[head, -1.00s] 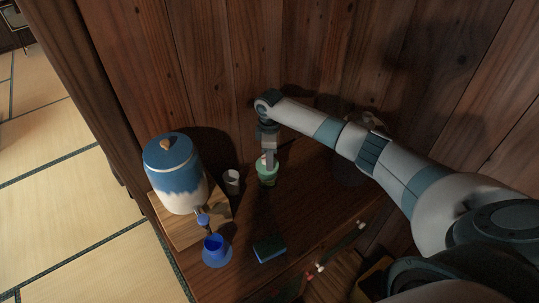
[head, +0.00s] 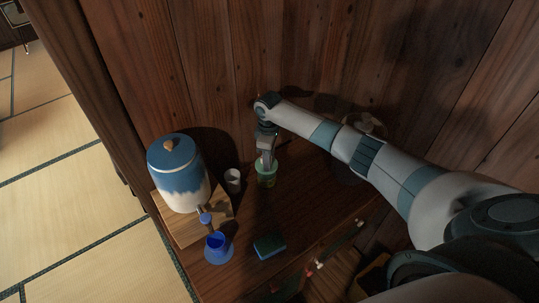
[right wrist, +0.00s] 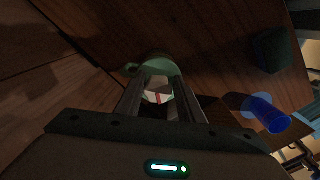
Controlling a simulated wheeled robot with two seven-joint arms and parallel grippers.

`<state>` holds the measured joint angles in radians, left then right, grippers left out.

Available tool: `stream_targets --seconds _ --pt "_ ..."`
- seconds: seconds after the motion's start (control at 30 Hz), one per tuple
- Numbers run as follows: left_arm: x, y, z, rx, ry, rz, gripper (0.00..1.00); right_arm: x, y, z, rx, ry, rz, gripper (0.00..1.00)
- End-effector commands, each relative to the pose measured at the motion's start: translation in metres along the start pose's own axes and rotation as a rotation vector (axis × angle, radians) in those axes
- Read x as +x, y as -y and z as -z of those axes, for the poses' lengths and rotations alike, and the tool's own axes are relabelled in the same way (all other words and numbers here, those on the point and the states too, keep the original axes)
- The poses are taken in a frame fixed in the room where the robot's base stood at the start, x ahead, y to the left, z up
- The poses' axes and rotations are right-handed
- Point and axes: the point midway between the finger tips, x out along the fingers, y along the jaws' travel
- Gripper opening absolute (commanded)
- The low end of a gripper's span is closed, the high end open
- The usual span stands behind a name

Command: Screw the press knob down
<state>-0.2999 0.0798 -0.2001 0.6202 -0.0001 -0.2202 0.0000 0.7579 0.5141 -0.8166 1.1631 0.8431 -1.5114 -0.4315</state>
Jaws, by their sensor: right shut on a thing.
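The green press (head: 267,181) stands on the dark wooden top, close to the wall. My right gripper (head: 266,162) reaches down onto its top from above and is shut on the press knob. In the right wrist view, the two fingers of the right gripper (right wrist: 158,100) are on either side of a pale knob (right wrist: 157,97) with a red mark. The green rim (right wrist: 157,64) of the press shows just beyond the fingertips. The fingers hide part of the knob, and I cannot tell how deep it sits. My left gripper is not in view.
A blue and white dispenser (head: 178,178) stands on a wooden board at left, with a small grey cup (head: 233,179) beside it. A blue cup (head: 217,246) and a dark green-blue block (head: 270,246) lie nearer. The wooden wall rises close behind the gripper.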

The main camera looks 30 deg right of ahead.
Motion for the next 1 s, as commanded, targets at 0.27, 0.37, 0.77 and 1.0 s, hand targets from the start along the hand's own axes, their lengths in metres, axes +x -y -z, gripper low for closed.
stream_targets --seconds 0.27,0.37,0.77,1.0 --pt "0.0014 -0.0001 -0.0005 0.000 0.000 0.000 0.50 0.0151 0.0073 -0.0011 0.296 0.006 0.005 0.19" --pt "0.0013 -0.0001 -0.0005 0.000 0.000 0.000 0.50 0.0149 0.0069 -0.0018 0.393 0.007 0.005 0.19" --pt "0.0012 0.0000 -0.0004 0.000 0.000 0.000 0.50 0.0147 0.0050 -0.0041 0.467 0.009 0.001 0.39" --pt "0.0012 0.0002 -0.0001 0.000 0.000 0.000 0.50 0.0146 0.0061 -0.0033 0.465 0.009 0.004 0.50"
